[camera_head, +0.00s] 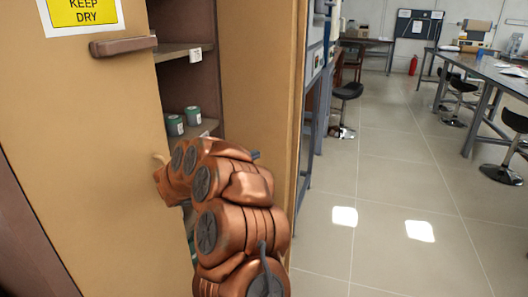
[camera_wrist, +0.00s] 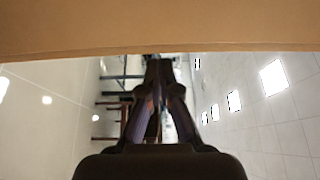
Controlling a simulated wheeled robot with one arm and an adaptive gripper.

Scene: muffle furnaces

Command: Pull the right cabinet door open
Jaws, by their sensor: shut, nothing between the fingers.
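The right cabinet door (camera_head: 262,90) is a tan panel standing swung out at the right of the cabinet opening, its inner face towards me. In the wrist view a tan panel edge (camera_wrist: 160,30), probably this door, spans the top of the picture. My gripper (camera_wrist: 158,65) is shut and empty, its fingertips close to that edge; I cannot tell whether they touch it. In the head view my copper arm reaches up in front of the opening and hides most of the gripper. The left cabinet door (camera_head: 85,140) carries a brown handle (camera_head: 123,46) and a yellow "KEEP DRY" sign (camera_head: 82,14).
Shelves inside the cabinet hold green-labelled cans (camera_head: 175,125). Grey workbenches (camera_head: 488,72) and dark stools (camera_head: 503,172) stand at the right. A fire extinguisher (camera_head: 413,66) is at the back. The tiled floor (camera_head: 390,220) right of the door is clear.

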